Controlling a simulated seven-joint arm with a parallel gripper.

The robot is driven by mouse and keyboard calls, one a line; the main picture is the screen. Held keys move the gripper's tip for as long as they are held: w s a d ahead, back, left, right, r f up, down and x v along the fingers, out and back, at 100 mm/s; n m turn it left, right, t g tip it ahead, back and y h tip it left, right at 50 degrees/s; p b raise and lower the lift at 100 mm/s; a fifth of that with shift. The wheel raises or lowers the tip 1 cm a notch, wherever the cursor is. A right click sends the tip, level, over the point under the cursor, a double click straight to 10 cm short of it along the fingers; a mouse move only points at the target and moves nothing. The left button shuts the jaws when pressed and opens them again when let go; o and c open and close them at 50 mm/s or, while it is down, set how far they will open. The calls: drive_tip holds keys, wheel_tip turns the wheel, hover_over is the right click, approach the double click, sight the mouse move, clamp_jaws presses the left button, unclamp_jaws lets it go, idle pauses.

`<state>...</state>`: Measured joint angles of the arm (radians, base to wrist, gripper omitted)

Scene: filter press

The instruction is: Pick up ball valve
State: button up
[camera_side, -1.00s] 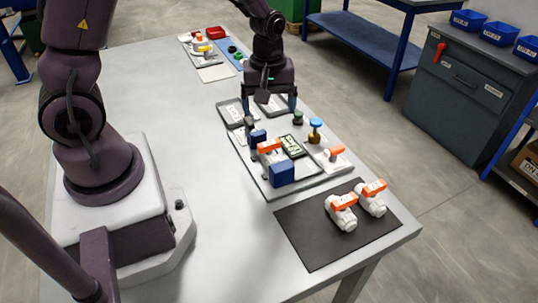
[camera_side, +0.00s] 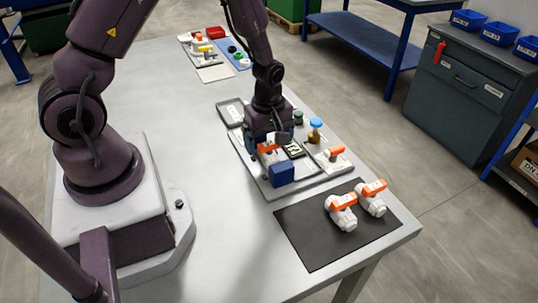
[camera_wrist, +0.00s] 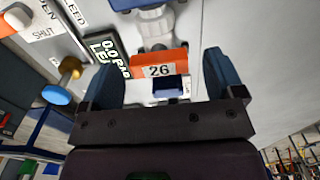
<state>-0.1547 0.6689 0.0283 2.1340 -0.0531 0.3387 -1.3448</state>
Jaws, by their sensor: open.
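A ball valve with an orange handle (camera_side: 268,149) sits on the test tray, partly hidden by my gripper. In the wrist view its orange handle (camera_wrist: 160,65), labelled 26, lies between my fingers. My gripper (camera_side: 267,142) is open above this valve, fingers on either side of the handle; I cannot tell whether they touch it. Two more white ball valves with orange handles, a left one (camera_side: 342,217) and a right one (camera_side: 372,202), lie on a black mat (camera_side: 308,240) at the front right.
The tray also carries a blue block (camera_side: 282,174), a small display (camera_side: 294,149), a blue-topped brass fitting (camera_side: 316,131) and a white part with an orange handle (camera_side: 332,155). The table's left middle is clear.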

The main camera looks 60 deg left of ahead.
sight(269, 143)
wheel_tip(269, 143, down, 4)
drive_tip(key=shift+d+r, duration=0.1)
drive_tip(key=shift+d, duration=0.05)
drive_tip(key=c, duration=1.1)
drive_tip(key=shift+r, duration=0.15)
